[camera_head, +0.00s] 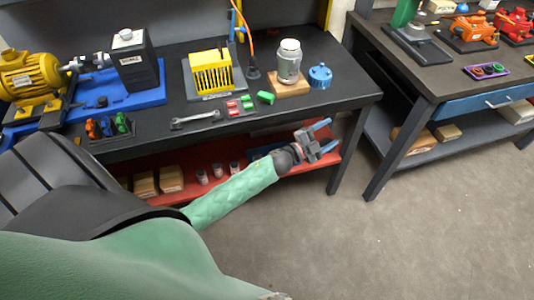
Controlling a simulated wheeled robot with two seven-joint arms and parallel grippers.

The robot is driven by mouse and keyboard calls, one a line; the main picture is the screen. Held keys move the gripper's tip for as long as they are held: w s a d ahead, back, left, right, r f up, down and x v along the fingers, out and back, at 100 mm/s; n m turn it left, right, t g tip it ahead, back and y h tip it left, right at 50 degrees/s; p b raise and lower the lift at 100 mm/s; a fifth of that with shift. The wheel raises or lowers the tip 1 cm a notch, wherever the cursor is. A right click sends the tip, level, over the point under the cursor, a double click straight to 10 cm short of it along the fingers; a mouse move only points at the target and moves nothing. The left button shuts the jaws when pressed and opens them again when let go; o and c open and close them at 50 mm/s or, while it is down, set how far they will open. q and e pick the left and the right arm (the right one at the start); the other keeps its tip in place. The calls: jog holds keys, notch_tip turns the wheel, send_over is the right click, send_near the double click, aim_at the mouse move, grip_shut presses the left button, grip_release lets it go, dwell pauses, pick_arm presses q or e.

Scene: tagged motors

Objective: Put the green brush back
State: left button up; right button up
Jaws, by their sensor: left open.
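No clear brush shape can be made out. A small green piece (265,97) lies on the dark workbench (180,107), right of some red and green blocks (238,105). Another green piece (122,122) stands in a small dark holder (110,138) with orange and blue ones at the bench's front left. I cannot tell which, if either, is the green brush. My left gripper (328,135) is open and empty, with blue fingers spread, in front of the bench's front edge at the right. My right gripper is not in view.
A wrench (195,119), a yellow basket (210,72), a jar (289,62) on a wooden block and a blue pot (320,76) are on the bench. A yellow motor (30,78) stands at left. A second bench (430,75) is at right. The floor (350,240) between is clear.

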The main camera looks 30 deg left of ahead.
pick_arm(q)
jog(key=s+a+f+n+g+y, duration=0.2)
jog(key=s+f+n+g+y, duration=0.45)
jog(key=f, duration=0.75)
jog(key=s+a+f+n+g+y, duration=0.1)
jog(key=s+a+f+n+y, duration=0.3)
jog(key=s+f, duration=0.75)
jog(key=s+d+f+n+g+h, duration=0.1)
jog(key=s+d+f+n+g, duration=0.1)
jog(key=s+d+f+g, duration=0.2)
jog(key=s+d+f+n+g+h, duration=0.1)
jog(key=s+d+f+g, duration=0.2)
jog(key=s+f, duration=0.6)
jog(key=s+g, duration=0.1)
jog(key=s, duration=0.7)
jog(key=shift+s+d+f+n, duration=0.3)
jog(key=shift+d+f+n, duration=0.05)
jog(key=shift+d, duration=0.05)
jog(key=shift+g+h, duration=0.25)
